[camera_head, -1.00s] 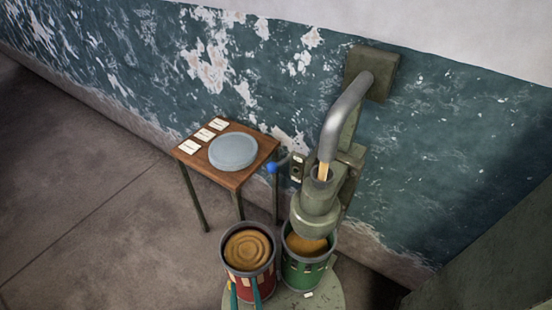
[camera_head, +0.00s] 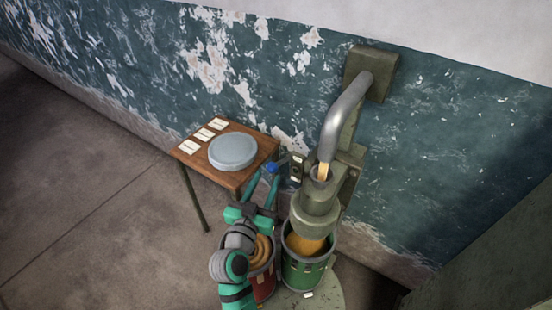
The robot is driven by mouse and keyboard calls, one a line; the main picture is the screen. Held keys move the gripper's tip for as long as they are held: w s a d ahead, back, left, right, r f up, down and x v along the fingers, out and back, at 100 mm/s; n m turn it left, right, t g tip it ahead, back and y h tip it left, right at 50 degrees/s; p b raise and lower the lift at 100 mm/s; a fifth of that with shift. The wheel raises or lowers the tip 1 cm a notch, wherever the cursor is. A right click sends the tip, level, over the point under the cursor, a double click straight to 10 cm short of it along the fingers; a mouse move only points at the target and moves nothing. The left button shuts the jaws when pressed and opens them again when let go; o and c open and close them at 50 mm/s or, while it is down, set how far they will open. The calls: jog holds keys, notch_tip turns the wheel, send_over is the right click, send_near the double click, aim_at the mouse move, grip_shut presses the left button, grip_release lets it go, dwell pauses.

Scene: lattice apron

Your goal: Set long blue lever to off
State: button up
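The long lever's blue knob (camera_head: 271,168) is at the end of a thin arm on the left side of the green-grey dispensing machine (camera_head: 318,215). The lever sticks out to the left, near the small table's right corner. My gripper (camera_head: 266,180) has come up from below, its two teal fingers spread apart with the knob at or between their tips. I cannot tell whether either finger touches the knob. Part of the lever is hard to make out behind the fingers. A small dark plate with pale labels (camera_head: 296,170) is on the machine beside the lever.
A wooden table (camera_head: 233,180) with a round grey lid (camera_head: 233,151) and several white cards stands left of the lever. Amber material pours into a green bucket (camera_head: 303,275). My arm partly hides a filled red bucket (camera_head: 265,285). The floor at left is clear.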

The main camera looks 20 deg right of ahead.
aim_at(282, 163)
jog(key=x, duration=1)
jog(key=shift+w+d, duration=0.15)
grip_shut()
